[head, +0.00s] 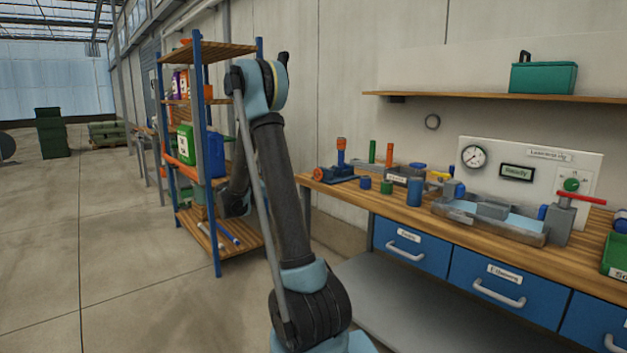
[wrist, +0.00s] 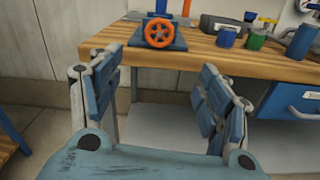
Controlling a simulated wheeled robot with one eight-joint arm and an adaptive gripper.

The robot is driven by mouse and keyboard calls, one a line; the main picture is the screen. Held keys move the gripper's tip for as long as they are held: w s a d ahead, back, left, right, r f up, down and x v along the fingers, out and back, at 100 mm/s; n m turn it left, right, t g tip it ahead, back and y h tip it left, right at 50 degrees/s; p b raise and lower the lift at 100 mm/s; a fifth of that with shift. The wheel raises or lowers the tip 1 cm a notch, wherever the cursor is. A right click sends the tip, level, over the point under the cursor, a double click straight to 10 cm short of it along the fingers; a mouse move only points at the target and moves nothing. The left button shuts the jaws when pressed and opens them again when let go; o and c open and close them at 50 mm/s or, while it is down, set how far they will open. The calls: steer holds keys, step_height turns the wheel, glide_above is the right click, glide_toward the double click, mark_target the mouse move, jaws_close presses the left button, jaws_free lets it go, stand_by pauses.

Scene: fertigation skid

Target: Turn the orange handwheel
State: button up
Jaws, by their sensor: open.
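The orange handwheel (wrist: 159,32) is a spoked wheel on the front of a blue valve base (wrist: 182,42) at the workbench's front edge. In the head view the handwheel (head: 320,174) is small, at the left end of the bench. My gripper (wrist: 155,85) is open and empty in the wrist view. Its two blue-padded fingers stand wide apart, below and in front of the handwheel, not touching it. In the head view my gripper is hidden behind my arm.
The wooden workbench (head: 395,201) has blue drawers (head: 405,242) below. Blue and green cups (head: 414,192) stand right of the valve. A shelf rack (head: 217,130) with jugs stands left. The floor at left is open.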

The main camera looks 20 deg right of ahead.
mark_target(317, 175)
steer(key=x, duration=1.7)
steer(key=shift+w+d+r, duration=0.1)
steer(key=shift+w+d, duration=0.05)
steer(key=shift+w, duration=0.05)
steer(key=c, duration=1.1)
